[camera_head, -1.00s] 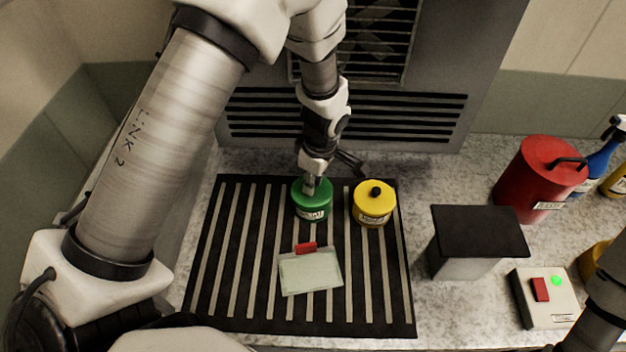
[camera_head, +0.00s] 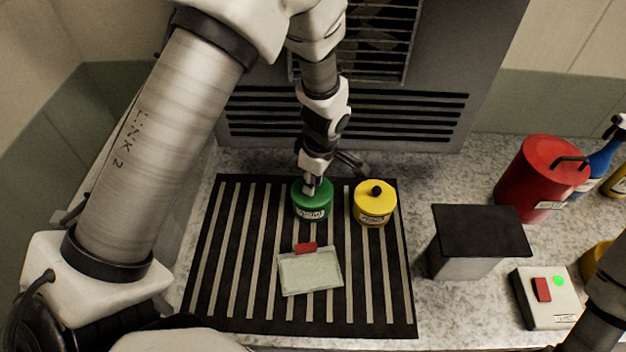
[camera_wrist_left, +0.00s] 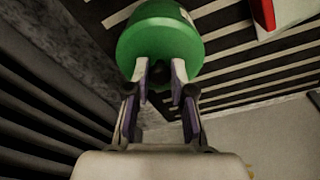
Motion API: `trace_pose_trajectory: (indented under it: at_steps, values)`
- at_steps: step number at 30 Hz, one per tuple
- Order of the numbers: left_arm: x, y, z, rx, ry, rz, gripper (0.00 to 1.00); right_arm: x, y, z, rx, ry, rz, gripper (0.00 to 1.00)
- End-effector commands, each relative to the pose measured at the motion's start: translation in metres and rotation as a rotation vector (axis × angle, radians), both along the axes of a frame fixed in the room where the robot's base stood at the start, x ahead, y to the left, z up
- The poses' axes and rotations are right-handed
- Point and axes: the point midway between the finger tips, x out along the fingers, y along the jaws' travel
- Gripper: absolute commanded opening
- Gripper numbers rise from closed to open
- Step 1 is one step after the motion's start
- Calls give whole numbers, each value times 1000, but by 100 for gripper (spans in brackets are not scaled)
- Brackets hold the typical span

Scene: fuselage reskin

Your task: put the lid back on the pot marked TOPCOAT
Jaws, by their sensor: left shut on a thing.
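A green pot with a green lid (camera_head: 321,189) stands on the striped mat (camera_head: 206,290); its label is too small to read. My left gripper (camera_head: 310,187) comes down on the top of the green lid. In the left wrist view my left gripper (camera_wrist_left: 162,75) is shut on the dark knob of the green lid (camera_wrist_left: 150,45). The lid appears to sit on its pot, though the gap between them is hard to judge. A yellow pot (camera_head: 372,205) with a yellow lid and black knob stands just to the right. My right gripper is not in view.
A clear pouch with a red clip (camera_head: 310,272) lies on the mat in front of the pots. A black-topped box (camera_head: 478,232), a red canister (camera_head: 535,180) and a switch box (camera_head: 548,300) stand to the right. A vented grey panel (camera_head: 400,115) rises behind.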

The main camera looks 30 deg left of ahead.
Motion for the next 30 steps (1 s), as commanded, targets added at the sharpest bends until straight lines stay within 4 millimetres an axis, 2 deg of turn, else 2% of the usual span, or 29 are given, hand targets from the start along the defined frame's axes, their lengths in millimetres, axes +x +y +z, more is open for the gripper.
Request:
trace_pose_trajectory:
  at_steps: [14, 15, 17, 24, 26, 27, 30]
  values:
    - [0, 0, 0, 0, 0, 0, 0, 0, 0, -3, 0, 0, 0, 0]
    - [0, 0, 0, 0, 0, 0, 30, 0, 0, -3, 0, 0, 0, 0]
    - [0, 0, 0, 0, 0, 0, 51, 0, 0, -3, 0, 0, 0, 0]
    - [0, 0, -1, 0, 0, 0, 52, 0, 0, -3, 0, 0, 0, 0]
    - [0, 0, -1, 0, 0, 0, 71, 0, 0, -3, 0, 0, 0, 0]
    - [0, 0, -1, 0, 0, 0, 77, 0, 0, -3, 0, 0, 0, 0]
    - [0, 0, -1, 0, 0, 0, 77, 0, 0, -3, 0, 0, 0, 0]
